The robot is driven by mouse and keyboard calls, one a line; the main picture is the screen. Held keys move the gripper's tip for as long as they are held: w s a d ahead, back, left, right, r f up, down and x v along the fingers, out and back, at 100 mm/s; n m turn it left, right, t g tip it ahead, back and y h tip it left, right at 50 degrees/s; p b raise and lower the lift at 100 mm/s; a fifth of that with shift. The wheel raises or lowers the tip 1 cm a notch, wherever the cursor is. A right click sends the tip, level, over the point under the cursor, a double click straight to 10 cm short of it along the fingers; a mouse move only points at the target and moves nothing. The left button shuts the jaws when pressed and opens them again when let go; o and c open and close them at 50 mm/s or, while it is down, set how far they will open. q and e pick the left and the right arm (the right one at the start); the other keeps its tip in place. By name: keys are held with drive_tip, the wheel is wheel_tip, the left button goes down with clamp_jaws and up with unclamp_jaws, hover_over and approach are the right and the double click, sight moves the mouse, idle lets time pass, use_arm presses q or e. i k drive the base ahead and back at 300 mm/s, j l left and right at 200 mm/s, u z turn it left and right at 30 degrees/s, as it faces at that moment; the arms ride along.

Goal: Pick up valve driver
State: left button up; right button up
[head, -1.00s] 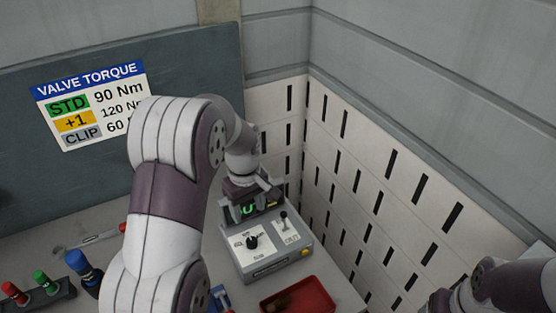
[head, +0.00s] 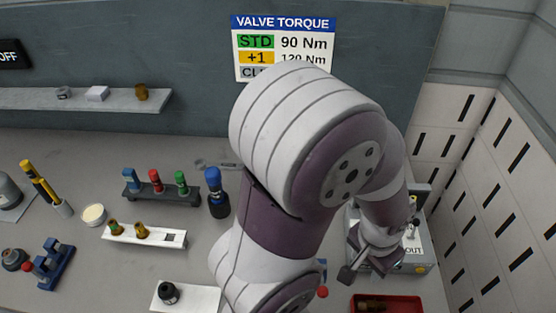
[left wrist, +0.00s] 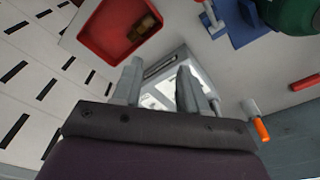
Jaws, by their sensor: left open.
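No part is labelled as the valve driver, so I cannot tell for sure which thing it is. A dark upright tool with a blue top (head: 216,195) stands on the bench, left of my left arm in the head view. My left gripper (head: 368,262) is open, low over the front of a grey control box (head: 415,266) at the right end of the bench. My arm hides part of the box. In the left wrist view the open fingers (left wrist: 158,82) point toward the box, with nothing seen between them. My right gripper is not in view.
A red tray (head: 386,299) lies in front of the box. A rack (head: 160,196) holds blue, red and green pieces. A white holder (head: 145,236) carries small brass parts. A slotted wall (head: 500,190) bounds the right side.

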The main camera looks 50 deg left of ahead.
sight(213, 175)
drive_tip(key=u, duration=2.5)
drive_tip(key=j, duration=1.05)
drive_tip(key=i+j, duration=0.2)
drive_tip(key=i, duration=0.2)
drive_tip(key=i+j+u, duration=0.1)
drive_tip(key=i, duration=0.35)
drive_tip(key=j, duration=0.1)
